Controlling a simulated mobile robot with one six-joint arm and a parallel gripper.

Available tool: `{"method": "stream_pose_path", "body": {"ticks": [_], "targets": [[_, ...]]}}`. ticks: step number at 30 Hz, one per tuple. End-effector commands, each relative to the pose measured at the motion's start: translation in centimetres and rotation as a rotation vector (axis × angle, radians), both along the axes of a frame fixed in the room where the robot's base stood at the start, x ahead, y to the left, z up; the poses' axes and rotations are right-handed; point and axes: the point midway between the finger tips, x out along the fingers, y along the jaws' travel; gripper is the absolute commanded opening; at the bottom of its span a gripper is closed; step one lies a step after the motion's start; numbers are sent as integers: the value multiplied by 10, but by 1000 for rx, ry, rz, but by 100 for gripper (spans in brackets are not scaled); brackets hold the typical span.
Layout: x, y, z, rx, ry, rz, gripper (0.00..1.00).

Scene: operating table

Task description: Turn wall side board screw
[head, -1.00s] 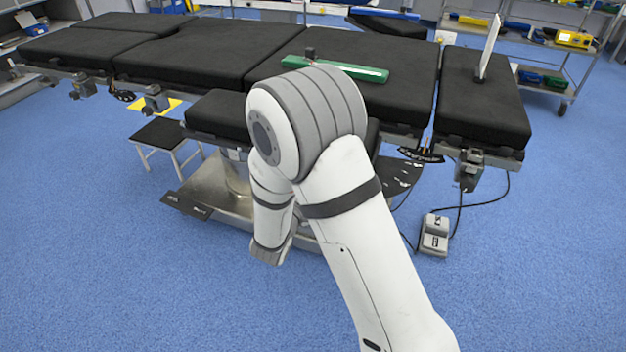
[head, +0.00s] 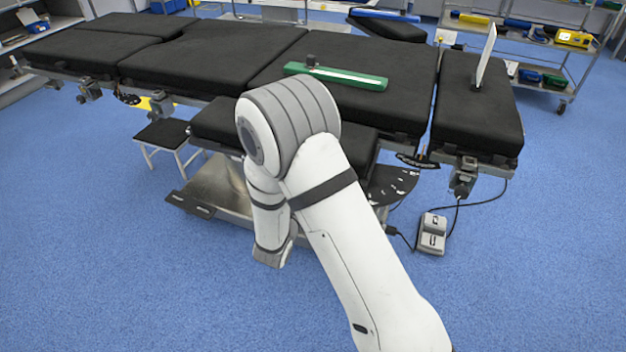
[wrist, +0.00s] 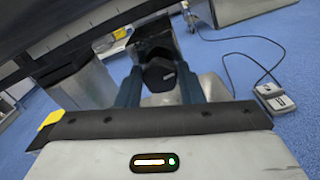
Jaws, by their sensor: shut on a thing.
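In the wrist view, my gripper (wrist: 160,88) has its two blue fingers on either side of a black knob-like screw head (wrist: 159,74) and is shut on it. The screw head sits at a dark block (wrist: 152,40) under the edge of the operating table. In the head view, my white arm reaches toward the near side of the table (head: 375,62), and the gripper and screw are hidden from there. Which board the screw belongs to cannot be told.
A green bar (head: 335,76) lies on the black table pads, and a white upright panel (head: 486,56) stands at the right. A foot pedal (head: 432,234) with cables lies on the blue floor. A small stool (head: 163,134) stands at the left. Open floor lies in front.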

Motion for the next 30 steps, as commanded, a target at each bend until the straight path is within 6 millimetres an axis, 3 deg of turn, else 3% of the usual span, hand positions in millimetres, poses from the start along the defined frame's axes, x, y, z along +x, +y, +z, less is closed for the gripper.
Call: {"method": "stream_pose_path", "body": {"ticks": [30], "targets": [[-2,-1,-3,-911,344,1,11]]}}
